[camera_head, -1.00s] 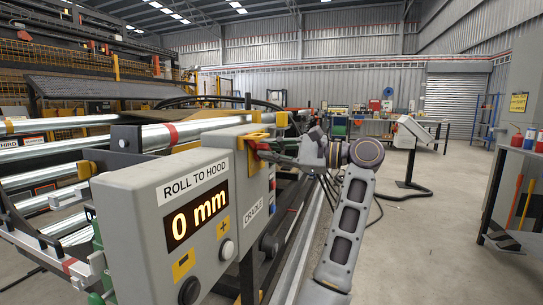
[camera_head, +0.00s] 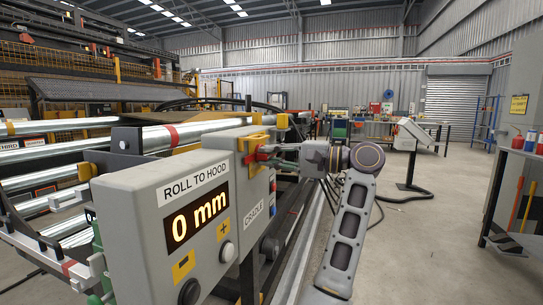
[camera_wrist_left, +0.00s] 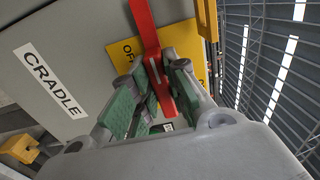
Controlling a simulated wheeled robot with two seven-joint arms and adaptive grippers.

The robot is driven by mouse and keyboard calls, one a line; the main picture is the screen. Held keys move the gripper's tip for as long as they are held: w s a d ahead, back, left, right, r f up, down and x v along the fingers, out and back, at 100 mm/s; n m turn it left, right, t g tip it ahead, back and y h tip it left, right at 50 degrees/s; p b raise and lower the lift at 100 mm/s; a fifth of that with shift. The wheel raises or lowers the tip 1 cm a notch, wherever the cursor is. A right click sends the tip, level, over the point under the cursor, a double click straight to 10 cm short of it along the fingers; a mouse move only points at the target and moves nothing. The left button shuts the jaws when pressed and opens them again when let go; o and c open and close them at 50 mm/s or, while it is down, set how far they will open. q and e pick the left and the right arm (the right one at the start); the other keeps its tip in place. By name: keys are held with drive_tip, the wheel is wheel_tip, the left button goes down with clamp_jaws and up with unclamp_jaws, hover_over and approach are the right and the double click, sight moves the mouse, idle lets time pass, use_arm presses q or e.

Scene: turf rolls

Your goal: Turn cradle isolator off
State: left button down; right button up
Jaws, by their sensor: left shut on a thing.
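The cradle isolator is a grey box (camera_head: 256,188) with a yellow plate (camera_head: 243,146) and a red handle (camera_head: 263,156). In the left wrist view the red handle (camera_wrist_left: 146,22) crosses the yellow plate (camera_wrist_left: 124,52) and runs down between the fingers. A "CRADLE" label (camera_wrist_left: 50,80) sits on the grey face beside it. My left gripper (camera_head: 272,153) is at the handle, and its green-padded fingers (camera_wrist_left: 156,80) are shut on it. The fingers cover part of the plate's lettering, so the handle's marked position cannot be read. My right gripper is not in view.
A grey "ROLL TO HOOD" panel (camera_head: 165,225) reading 0 mm stands close on the left, with buttons on its face. Metal rollers (camera_head: 60,175) lie behind it. A console (camera_head: 412,135) stands further back right.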

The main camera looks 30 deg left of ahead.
use_arm(q)
drive_tip(key=shift+f, duration=0.1)
idle(0.3)
drive_tip(key=c, duration=1.4)
unclamp_jaws()
drive_tip(key=shift+d, duration=0.1)
drive_tip(key=v, duration=0.7)
drive_tip(key=shift+d, duration=0.25)
